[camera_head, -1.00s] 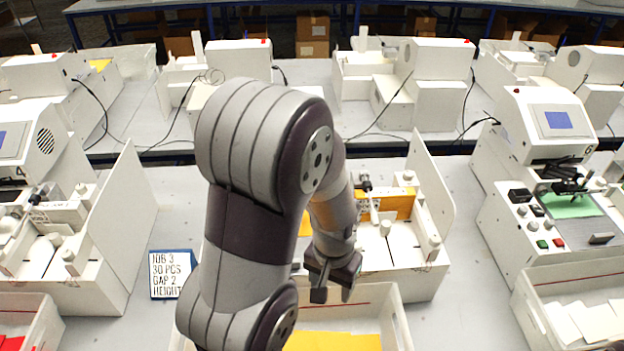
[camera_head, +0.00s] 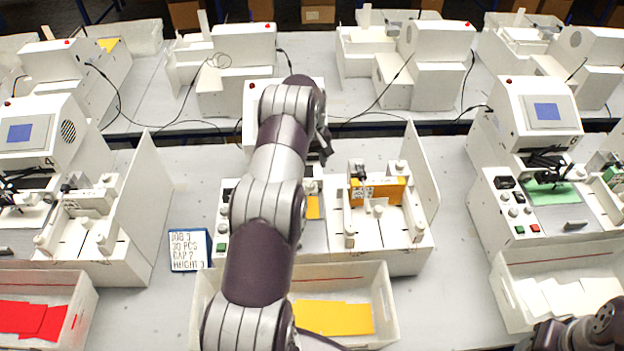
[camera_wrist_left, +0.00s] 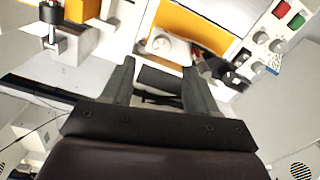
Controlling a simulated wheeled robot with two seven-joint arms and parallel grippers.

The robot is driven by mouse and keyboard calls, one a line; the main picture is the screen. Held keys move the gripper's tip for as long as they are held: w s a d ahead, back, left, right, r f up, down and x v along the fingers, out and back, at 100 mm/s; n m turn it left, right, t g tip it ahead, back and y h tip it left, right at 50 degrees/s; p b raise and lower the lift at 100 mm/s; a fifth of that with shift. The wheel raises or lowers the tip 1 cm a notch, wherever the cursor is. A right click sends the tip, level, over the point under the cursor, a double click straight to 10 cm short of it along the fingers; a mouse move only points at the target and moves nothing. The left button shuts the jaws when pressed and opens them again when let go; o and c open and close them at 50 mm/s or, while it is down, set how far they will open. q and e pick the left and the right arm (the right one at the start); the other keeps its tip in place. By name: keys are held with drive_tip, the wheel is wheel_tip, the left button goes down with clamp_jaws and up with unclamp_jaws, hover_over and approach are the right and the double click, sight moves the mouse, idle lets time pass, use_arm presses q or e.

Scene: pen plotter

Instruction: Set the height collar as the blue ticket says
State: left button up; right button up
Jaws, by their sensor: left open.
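The blue-edged ticket (camera_head: 189,250) lies on the table left of the middle machine; its print mentions 30 PCS, GAP and HEIGHT, but the height value is not legible. My left gripper (camera_head: 324,148) is over the back of that machine, partly hidden by my arm. In the left wrist view the left gripper (camera_wrist_left: 158,68) is open, with nothing held between its fingers. A black cylindrical piece on a post (camera_wrist_left: 48,14) shows at upper left there, apart from the fingers; I cannot tell whether it is the height collar. My right gripper is out of frame.
The middle machine's white side panel (camera_head: 424,185) stands upright on its right. A bin with yellow sheets (camera_head: 380,310) stands in front. Similar machines stand left and right. In the wrist view, a knobbed control panel (camera_wrist_left: 262,40) is at upper right. Table right of the side panel is clear.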

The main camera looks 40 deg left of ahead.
sight(310, 183)
use_arm(q)
drive_tip(key=f, duration=0.2)
drive_tip(key=f+b, duration=0.1)
drive_tip(key=f, duration=0.5)
drive_tip(key=shift+a+b, duration=0.3)
drive_tip(key=shift+a, duration=0.1)
drive_tip(key=shift+f, duration=0.2)
drive_tip(key=shift+d, duration=0.25)
drive_tip(key=shift+a, duration=0.1)
drive_tip(key=c, duration=1)
drive_tip(key=shift+c, duration=0.2)
